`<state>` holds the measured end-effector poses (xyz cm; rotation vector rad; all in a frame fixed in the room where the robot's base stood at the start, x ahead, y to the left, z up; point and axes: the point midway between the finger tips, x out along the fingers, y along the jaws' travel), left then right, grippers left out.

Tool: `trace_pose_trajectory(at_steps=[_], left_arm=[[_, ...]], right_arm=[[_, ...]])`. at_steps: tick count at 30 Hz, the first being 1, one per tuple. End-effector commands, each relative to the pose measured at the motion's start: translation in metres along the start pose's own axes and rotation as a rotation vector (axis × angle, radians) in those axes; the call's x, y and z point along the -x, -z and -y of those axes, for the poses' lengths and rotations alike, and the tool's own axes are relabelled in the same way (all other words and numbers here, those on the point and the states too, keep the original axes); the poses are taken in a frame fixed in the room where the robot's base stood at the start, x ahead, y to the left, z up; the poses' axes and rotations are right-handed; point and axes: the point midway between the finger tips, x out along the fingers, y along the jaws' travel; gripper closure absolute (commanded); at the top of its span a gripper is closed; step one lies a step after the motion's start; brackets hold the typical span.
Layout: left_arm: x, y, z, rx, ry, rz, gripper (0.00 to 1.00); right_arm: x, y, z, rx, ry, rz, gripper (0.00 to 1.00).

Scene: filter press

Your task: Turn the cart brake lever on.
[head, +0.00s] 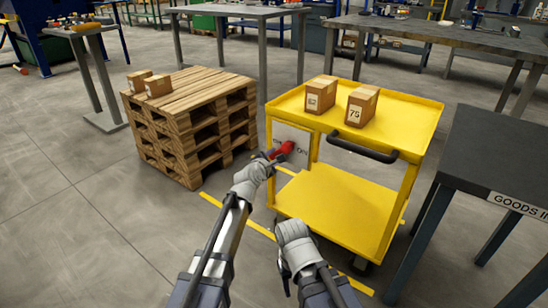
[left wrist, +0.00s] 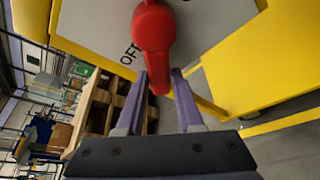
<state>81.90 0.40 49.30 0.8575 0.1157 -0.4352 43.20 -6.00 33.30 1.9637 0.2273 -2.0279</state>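The yellow cart (head: 345,205) stands ahead of me, with a grey plate (head: 303,133) on its near left side. The red brake lever (head: 284,150) is mounted on this plate. "ON" shows to the right of the lever in the head view; part of "OFF" shows in the left wrist view. My left gripper (head: 270,158) is at the lever. In the left wrist view the lever (left wrist: 154,32) has its tip between the tips of my open left fingers (left wrist: 160,85), with contact unclear. My right gripper (head: 294,238) is low before the cart; its fingers are hidden.
Two boxes (head: 321,94) (head: 362,105) sit on the cart's top shelf, behind a black handle (head: 362,148). A stack of wooden pallets (head: 190,120) with small boxes stands left. A dark table (head: 500,155) stands close on the right. Floor at front left is clear.

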Motion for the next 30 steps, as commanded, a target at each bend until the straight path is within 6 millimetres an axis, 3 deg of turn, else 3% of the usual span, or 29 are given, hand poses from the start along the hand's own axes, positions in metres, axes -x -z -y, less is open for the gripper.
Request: trace_pose_trajectory(at_steps=[1,9,30], left_arm=[[0.0,0.0001,-0.0001,0.0,0.0,0.0,0.71],[0.0001,0.0002,0.0,0.0,0.0,0.0,1.0],[0.0002,0.0003,0.0,0.0,0.0,0.0,1.0]], right_arm=[[0.0,0.0,0.0,0.0,0.0,0.0,0.43],[0.0,0.0,0.0,0.0,0.0,0.0,0.43],[-0.0001,0.0,0.0,0.0,0.0,0.0,0.43]])
